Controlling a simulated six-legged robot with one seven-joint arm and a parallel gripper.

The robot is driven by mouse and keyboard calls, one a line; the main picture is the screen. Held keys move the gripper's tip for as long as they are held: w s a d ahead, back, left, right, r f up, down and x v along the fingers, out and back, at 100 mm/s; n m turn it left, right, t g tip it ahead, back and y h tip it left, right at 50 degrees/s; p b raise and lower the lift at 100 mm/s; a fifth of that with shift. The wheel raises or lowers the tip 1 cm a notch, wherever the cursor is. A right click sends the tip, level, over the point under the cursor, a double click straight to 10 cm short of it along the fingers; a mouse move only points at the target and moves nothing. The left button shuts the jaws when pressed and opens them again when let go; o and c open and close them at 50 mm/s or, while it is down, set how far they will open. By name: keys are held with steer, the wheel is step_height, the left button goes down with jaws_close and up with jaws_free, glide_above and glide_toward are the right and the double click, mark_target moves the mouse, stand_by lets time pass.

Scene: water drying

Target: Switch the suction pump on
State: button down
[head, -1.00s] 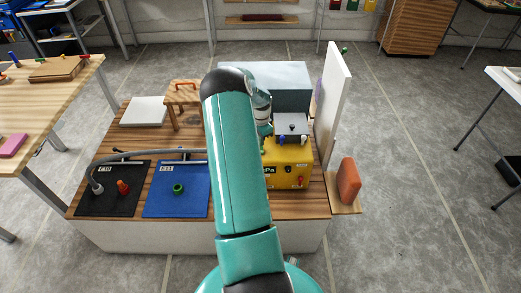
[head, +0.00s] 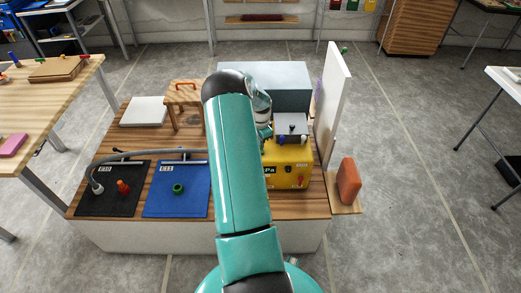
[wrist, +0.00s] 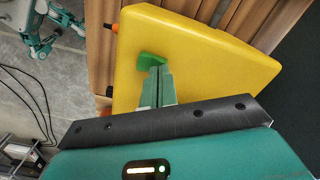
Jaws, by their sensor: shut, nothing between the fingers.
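The suction pump is a yellow box (head: 290,163) with part of a "kPa" label, at the right of the low wooden bench. In the wrist view its yellow face (wrist: 205,55) fills the middle, with a green switch-like part (wrist: 148,60) on it. My gripper (wrist: 158,72) is shut and empty, its fingertips right at the green part. I cannot tell whether they touch it. In the head view my arm hides part of the pump's left side and most of the gripper.
A black mat (head: 105,203) with a grey hose and a red fitting lies at left, beside a blue mat (head: 160,205) with a green ring. A white upright panel (head: 333,100) stands right of the pump, near a red-orange block (head: 348,180). A grey-blue box (head: 290,88) stands behind.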

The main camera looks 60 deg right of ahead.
steer(key=shift+a+f, duration=0.1)
steer(key=shift+f, duration=0.15)
steer(key=shift+r, duration=3.55)
